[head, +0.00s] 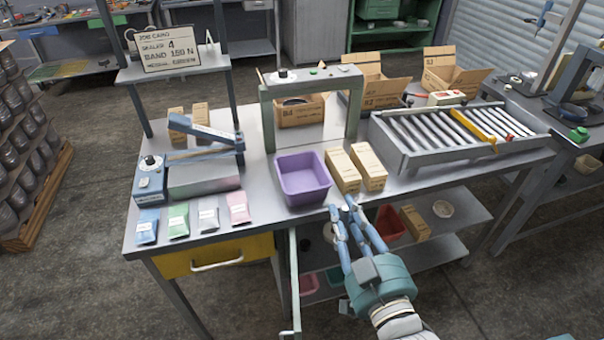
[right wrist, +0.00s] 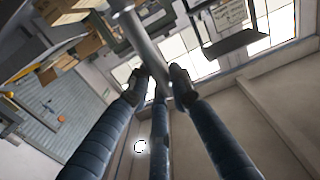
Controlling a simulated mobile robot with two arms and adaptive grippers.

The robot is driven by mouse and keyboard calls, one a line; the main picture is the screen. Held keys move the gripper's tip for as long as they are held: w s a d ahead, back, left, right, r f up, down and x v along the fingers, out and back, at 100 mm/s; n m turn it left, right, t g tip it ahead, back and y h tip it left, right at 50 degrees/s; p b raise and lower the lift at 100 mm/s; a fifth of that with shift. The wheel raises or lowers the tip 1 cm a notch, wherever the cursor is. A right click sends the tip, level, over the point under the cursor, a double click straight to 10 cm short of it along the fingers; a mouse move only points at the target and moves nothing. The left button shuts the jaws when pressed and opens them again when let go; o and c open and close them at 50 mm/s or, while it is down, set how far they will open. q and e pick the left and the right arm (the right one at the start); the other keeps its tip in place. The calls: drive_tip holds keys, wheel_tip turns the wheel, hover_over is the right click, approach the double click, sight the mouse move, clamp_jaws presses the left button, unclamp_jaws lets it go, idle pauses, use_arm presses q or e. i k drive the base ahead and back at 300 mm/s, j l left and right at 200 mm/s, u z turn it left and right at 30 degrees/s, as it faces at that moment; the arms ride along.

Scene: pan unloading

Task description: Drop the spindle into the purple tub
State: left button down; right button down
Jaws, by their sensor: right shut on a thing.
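The purple tub (head: 306,200) stands upright on the grey workbench, near its front edge, and looks empty. My right gripper (head: 345,208) is in front of the bench's edge, to the right of the tub and a little lower in the head view. In the right wrist view my right gripper (right wrist: 157,82) is shut on a grey metal rod, which looks like the spindle (right wrist: 140,40). The rod sticks out beyond the fingertips. In the head view I cannot make the spindle out clearly among the blue fingers. My left gripper is not in view.
Two tan boxes (head: 354,168) stand just right of the tub. A blue sealer (head: 200,165) and several coloured packets (head: 179,221) lie to the left. A grey-green arch (head: 310,85) stands behind the tub, and a roller conveyor (head: 455,135) is at the right.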

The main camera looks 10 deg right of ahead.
sight(311, 184)
drive_tip(key=j, duration=0.7)
drive_tip(key=k+j+z, duration=0.1)
drive_tip(key=j, duration=0.55)
